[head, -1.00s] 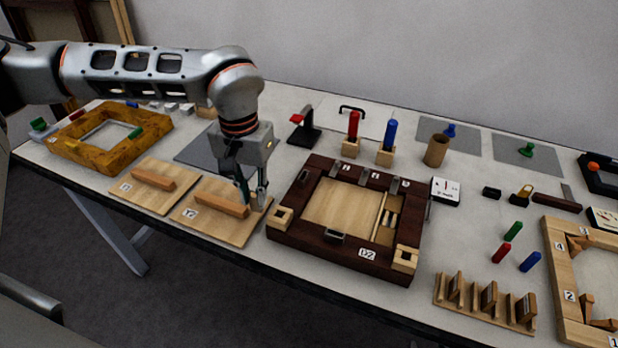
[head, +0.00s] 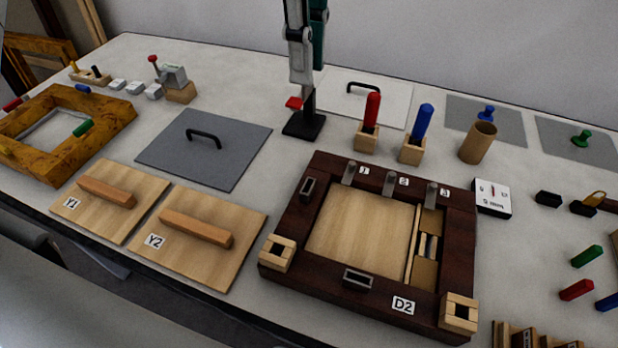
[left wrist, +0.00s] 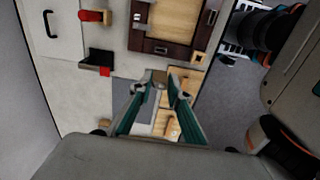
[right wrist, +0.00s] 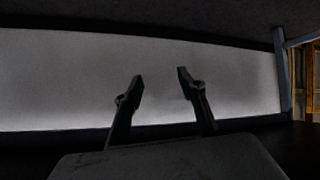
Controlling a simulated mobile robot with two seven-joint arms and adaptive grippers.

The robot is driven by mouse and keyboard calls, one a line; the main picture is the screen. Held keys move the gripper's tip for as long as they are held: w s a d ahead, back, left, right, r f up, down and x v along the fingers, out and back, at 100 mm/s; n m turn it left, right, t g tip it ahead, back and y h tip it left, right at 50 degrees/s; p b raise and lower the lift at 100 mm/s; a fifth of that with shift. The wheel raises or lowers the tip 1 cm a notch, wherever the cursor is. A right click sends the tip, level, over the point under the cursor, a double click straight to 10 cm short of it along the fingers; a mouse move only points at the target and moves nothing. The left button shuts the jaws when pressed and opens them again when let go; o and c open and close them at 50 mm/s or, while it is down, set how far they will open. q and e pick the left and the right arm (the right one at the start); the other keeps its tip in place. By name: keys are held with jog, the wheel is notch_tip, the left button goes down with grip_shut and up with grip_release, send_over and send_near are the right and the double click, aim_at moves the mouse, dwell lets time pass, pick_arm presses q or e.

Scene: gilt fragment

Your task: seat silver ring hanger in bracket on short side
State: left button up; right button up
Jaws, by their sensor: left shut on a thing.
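The dark wooden frame (head: 290,225), labelled D2, lies on the table. One small grey bracket (head: 308,187) sits on its left short side and another (head: 357,278) on its front side. Whether this is the silver ring hanger is too small to tell. My right gripper (right wrist: 158,84) is open and empty, facing a pale surface.
A black stand with a red top (head: 303,122) is behind the frame. Red (head: 371,110) and blue (head: 422,122) handles stand upright in wooden blocks. Boards Y1 (head: 95,215) and Y2 (head: 190,265) and a grey plate (head: 170,155) lie to the left.

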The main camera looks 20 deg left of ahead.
pick_arm(q)
jog(key=shift+s+f, duration=0.1)
jog(key=shift+f, duration=0.35)
notch_tip(320, 180, down, 18)
jog(key=b, duration=0.3)
jog(key=shift+f+b, duration=0.1)
jog(key=shift+b, duration=0.2)
jog(key=shift+f, duration=0.55)
jog(key=o, duration=0.9)
pick_arm(e)
jog(key=f, duration=0.2)
jog(key=shift+s+d+f, duration=0.1)
jog(key=shift+s+f, duration=0.15)
jog(key=shift+f, duration=0.05)
